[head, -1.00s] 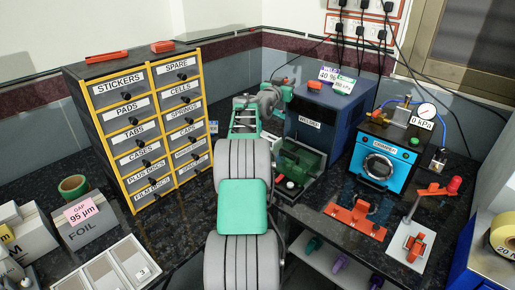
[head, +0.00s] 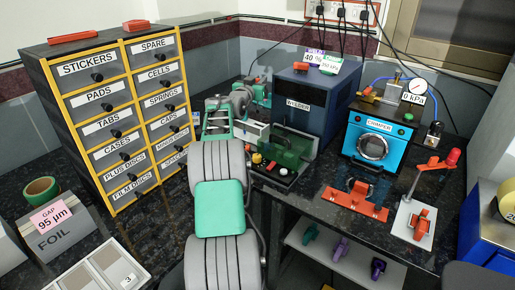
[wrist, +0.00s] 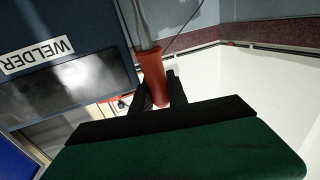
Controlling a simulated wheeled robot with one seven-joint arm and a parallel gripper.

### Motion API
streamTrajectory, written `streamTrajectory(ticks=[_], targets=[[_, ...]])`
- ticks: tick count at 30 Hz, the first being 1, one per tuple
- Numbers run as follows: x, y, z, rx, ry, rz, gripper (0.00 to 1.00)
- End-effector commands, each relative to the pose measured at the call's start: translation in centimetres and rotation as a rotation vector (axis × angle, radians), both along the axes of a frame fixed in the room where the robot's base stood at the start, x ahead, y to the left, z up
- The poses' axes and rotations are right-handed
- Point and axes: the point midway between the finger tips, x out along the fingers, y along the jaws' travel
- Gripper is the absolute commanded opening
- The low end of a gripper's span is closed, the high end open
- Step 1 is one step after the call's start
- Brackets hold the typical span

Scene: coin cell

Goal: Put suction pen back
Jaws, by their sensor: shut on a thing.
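My gripper (wrist: 157,92) has its dark fingers closed around an orange-red handle in the wrist view, which I take to be the suction pen (wrist: 151,68). A thin grey shaft runs from the handle toward the top edge of that view. In the head view my gripper (head: 262,92) is at the far end of my arm, left of the blue welder (head: 308,103). The pen is not clear there. The welder's labelled face also fills the left of the wrist view (wrist: 35,55). I cannot tell which fixture is the pen's holder.
An orange rack (head: 352,207) and a white stand with a red-topped post (head: 407,214) are on the dark bench, in front of the blue crimper (head: 376,140). A green tray fixture (head: 284,152) lies before the welder. The drawer cabinet (head: 118,115) stands left of my arm.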

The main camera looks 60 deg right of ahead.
Motion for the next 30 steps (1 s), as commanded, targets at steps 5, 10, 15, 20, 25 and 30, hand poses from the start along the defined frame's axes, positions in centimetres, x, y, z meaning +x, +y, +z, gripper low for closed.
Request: streamTrajectory(ticks=[5,10,15,20,25,30], targets=[[-0.1,0.0,-2.6,-0.001,0.000,-0.001,0.00],[-0.1,-0.1,-5.2,0.002,0.002,-0.002,0.00],[-0.1,-0.1,-8.1,0.002,0.001,-0.002,0.00],[-0.1,-0.1,-11.3,0.002,0.001,-0.002,0.00],[-0.2,-0.1,-12.1,-0.003,-0.001,-0.002,0.00],[-0.2,-0.1,-12.3,-0.001,0.000,-0.002,0.00]])
